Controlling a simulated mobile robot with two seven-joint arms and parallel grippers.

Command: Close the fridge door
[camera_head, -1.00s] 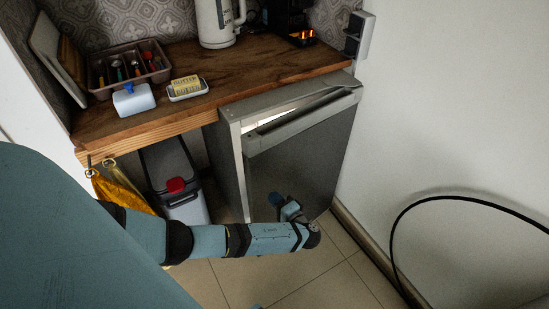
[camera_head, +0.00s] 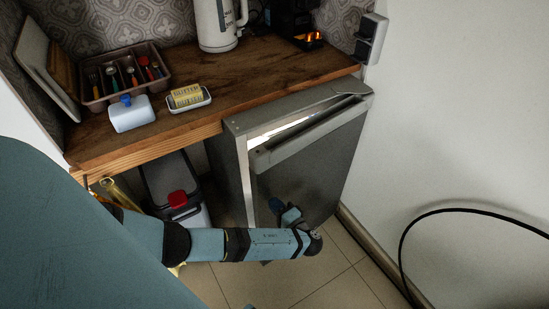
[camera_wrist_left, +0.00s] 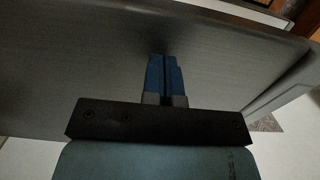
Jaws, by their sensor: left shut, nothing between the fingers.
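The small grey fridge stands under the wooden counter. Its door (camera_head: 318,160) is slightly ajar, with a bright gap along the top left between door and fridge body (camera_head: 232,165). My left gripper (camera_head: 277,206) is at the lower part of the door's outer face. In the left wrist view the door (camera_wrist_left: 80,60) fills most of the picture, and the blue fingers of my left gripper (camera_wrist_left: 164,60) are together, empty, with their tips at or very near the door surface. Exact contact is hard to tell. My right gripper is not seen.
On the counter (camera_head: 270,75) stand a kettle (camera_head: 215,25), a cutlery tray (camera_head: 92,104), a butter dish (camera_head: 188,98) and a white-and-blue container (camera_head: 131,113). A bin (camera_head: 170,180) is left of the fridge. A black cable (camera_head: 440,212) hangs at the right wall. Floor tiles (camera_head: 330,280) are clear.

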